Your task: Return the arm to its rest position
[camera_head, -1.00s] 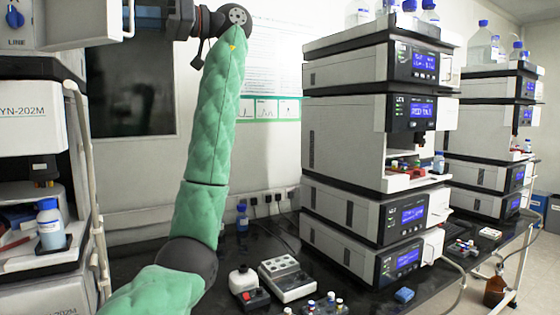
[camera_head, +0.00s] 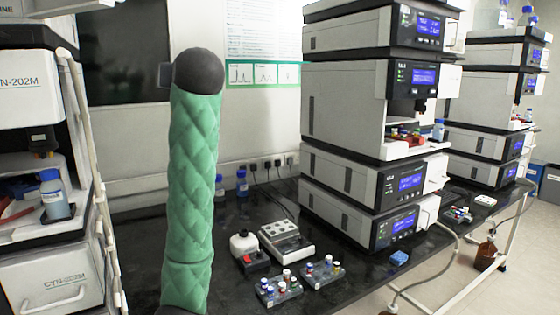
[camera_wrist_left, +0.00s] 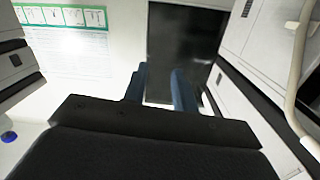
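My left arm (camera_head: 192,165), in a green quilted sleeve, rises upright left of centre in the head view, ending at a dark rounded joint near the top. Its gripper does not show there. In the left wrist view my left gripper (camera_wrist_left: 160,82) shows two blue fingers set apart with nothing between them. A dark panel (camera_wrist_left: 183,40) on the wall lies beyond the fingers. My right gripper is in neither view.
A stack of instrument modules (camera_head: 345,100) stands right of the arm on the black bench (camera_head: 340,285). Small vial racks (camera_head: 322,273) and a grey device (camera_head: 286,242) sit in front. A tall white instrument (camera_head: 50,245) stands at the left. A pale pole (camera_wrist_left: 300,70) is at right in the wrist view.

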